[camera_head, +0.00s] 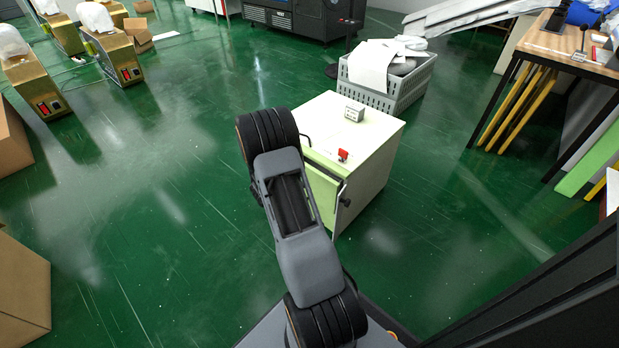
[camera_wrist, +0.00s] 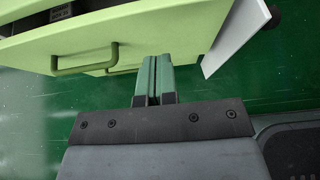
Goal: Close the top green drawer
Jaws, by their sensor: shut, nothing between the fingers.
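The cabinet (camera_head: 372,135) is white on top, with a light green front (camera_head: 324,195) partly hidden behind my arm in the head view. In the wrist view the top green drawer (camera_wrist: 150,25) fills the upper left, with a dark gap along its upper edge, so it looks partly open. Its green bar handle (camera_wrist: 84,64) hangs at the lower left of the front. My gripper (camera_wrist: 155,60) is shut and empty, its fingertips by the drawer's lower edge, right of the handle. Whether they touch the drawer is unclear. The fingers are hidden in the head view.
A red item (camera_head: 343,155) and a small white box (camera_head: 354,113) sit on the cabinet. A grey crate (camera_head: 385,95) stands behind it. A wooden-topped table (camera_head: 565,45) is at the right, and cardboard boxes (camera_head: 20,285) at the left. The green floor left of the cabinet is clear.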

